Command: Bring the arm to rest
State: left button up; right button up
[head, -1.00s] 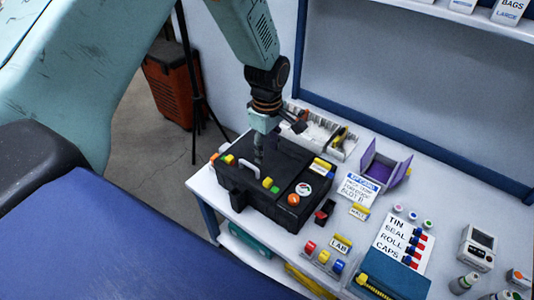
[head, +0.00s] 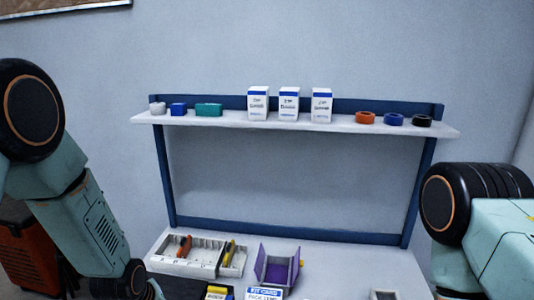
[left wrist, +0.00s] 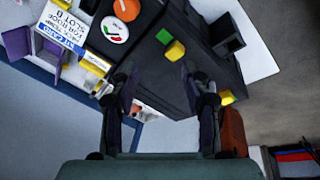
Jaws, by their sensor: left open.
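My left arm comes in at the left of the head view, with its gripper out of frame below. In the left wrist view my left gripper (left wrist: 160,78) is open, its two dark fingers apart with nothing between them. I cannot tell the gap between fingers and case. Part of my right arm shows at the right of the head view; its gripper is out of frame.
A wall shelf (head: 225,119) holds white boxes, rings and small blocks. On the table below are a grey tray (head: 200,257) with tools, a purple-lined open holder (head: 277,268) and a kit card (head: 265,293). The table's right part is mostly clear.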

pick_arm(q)
jog(key=s+f+m+g+b, duration=0.1)
jog(key=s+f+m, duration=0.2)
jog(key=s, duration=1.2)
jog(key=s+d+f+m+g+b, duration=0.1)
jog(key=s+f+m+g+b, duration=0.1)
jog(key=s+f, duration=0.6)
jog(key=s+m, duration=0.1)
jog(key=s, duration=0.6)
jog(key=shift+d+f, duration=0.3)
jog(key=shift+f, duration=0.1)
